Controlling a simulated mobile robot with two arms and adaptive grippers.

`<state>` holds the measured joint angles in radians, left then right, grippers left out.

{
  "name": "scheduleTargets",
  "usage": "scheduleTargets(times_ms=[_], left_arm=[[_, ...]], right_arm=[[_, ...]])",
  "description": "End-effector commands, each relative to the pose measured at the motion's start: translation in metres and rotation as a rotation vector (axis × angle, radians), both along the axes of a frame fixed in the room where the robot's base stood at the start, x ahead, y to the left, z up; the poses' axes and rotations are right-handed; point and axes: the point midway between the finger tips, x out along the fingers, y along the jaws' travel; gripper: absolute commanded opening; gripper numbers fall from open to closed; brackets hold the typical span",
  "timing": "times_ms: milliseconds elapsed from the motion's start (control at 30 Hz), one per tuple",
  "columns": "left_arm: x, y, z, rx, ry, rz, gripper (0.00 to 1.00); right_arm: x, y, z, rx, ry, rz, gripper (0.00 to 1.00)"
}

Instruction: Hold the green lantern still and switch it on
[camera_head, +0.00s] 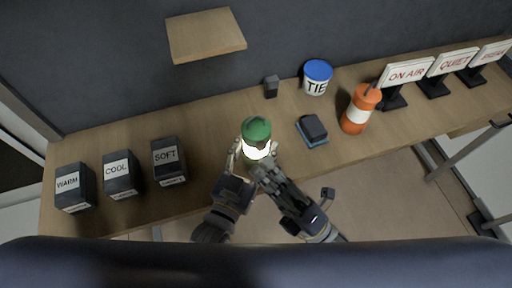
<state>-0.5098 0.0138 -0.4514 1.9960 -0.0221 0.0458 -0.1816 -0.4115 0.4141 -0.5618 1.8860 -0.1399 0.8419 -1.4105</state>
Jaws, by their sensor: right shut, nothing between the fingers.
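The green lantern (257,131) stands upright on the wooden counter near the middle of the head view. It has a green cap, and its body below the cap glows bright white. My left gripper (239,160) is at the lantern's lower part, with finger parts showing at both sides of it; it appears shut on the lantern. My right gripper (263,172) is shut and empty, its tips close in front of the lantern's lower body. The grippers hide the lantern's base and its switch; I cannot tell whether the right tips touch it.
Boxes marked WARM (75,188), COOL (120,175) and SOFT (168,160) stand at the left. To the right are a dark block on a blue base (312,129), a TIE tub (317,78), an orange cylinder (360,109) and the ON AIR sign (405,72). A shelf (205,35) juts above.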

Motion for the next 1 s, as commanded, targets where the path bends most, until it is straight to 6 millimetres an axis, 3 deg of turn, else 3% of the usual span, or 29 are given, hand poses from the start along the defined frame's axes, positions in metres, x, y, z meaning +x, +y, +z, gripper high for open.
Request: scheduleTargets(times_ms=[400,833,867,967,1000], left_arm=[[0.0,0.0,-0.001,0.0,0.001,0.0,0.24],[0.0,0.0,0.0,0.0,0.001,0.0,0.24],[0.0,0.0,0.0,0.0,0.001,0.0,0.58],[0.0,0.0,0.0,0.0,0.001,0.0,0.79],[0.0,0.0,0.0,0.0,0.001,0.0,0.79]], right_arm=[[-0.039,-0.011,0.0,0.0,0.0,0.0,0.0],[-0.044,-0.012,0.001,0.0,-0.002,0.0,0.0],[-0.044,-0.012,0.0,0.0,-0.002,0.0,0.0],[-0.044,-0.012,0.001,0.0,-0.002,0.0,0.0],[-0.044,-0.012,0.001,0.0,-0.002,0.0,0.0]])
